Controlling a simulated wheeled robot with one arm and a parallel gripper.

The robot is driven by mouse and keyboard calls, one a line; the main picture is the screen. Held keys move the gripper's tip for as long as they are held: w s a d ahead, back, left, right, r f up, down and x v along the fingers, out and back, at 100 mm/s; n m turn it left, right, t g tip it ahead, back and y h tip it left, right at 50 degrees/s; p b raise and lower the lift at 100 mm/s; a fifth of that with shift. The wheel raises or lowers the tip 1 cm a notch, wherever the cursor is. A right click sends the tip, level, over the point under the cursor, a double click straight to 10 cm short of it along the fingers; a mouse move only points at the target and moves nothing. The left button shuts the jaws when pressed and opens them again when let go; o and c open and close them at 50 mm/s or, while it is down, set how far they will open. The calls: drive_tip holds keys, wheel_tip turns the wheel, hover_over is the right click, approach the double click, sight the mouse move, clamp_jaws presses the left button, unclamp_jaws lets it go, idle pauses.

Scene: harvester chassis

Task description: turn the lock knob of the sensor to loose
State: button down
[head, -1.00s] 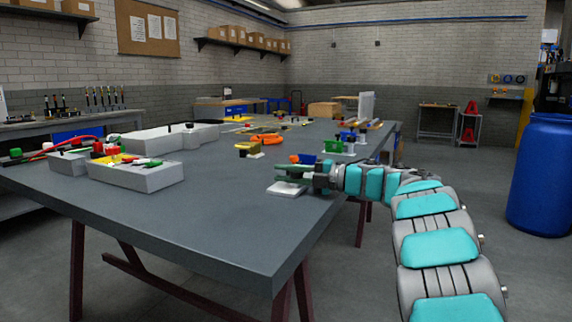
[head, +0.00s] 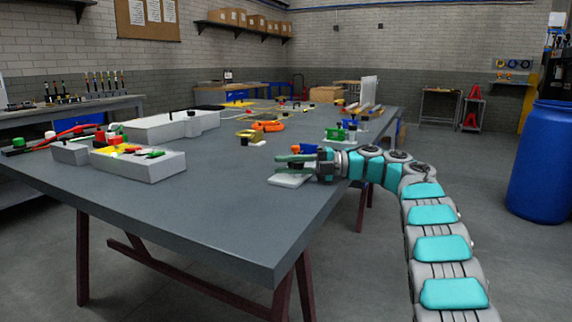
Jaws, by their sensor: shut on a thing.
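My gripper (head: 287,162) reaches in from the right over the near right part of the table. Its dark green fingers are shut on a small part above a white base plate (head: 288,181). The part between the fingers is mostly hidden; it appears to be the lock knob of the sensor. An orange and blue piece (head: 304,149) shows just behind the fingers. I cannot tell whether it belongs to the sensor. The knob's turn angle is too small to make out.
The grey table (head: 190,220) is clear in front and to the left of my gripper. Grey boxes with coloured parts (head: 140,163) stand at the left. A yellow and black piece (head: 247,137) and an orange ring (head: 267,126) lie beyond. A green-topped fixture (head: 340,134) stands behind my gripper.

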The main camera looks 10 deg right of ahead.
drive_tip(key=shift+g, duration=0.4)
idle(0.3)
drive_tip(key=c, duration=1)
unclamp_jaws()
drive_tip(key=d, duration=0.5)
drive_tip(key=shift+s+d, duration=0.2)
drive_tip(key=shift+s+d+r+n, duration=0.15)
drive_tip(key=shift+d+n, duration=0.15)
drive_tip(key=shift+d, duration=0.3)
drive_tip(key=shift+d+f, duration=0.2)
drive_tip(key=shift+d, duration=0.3)
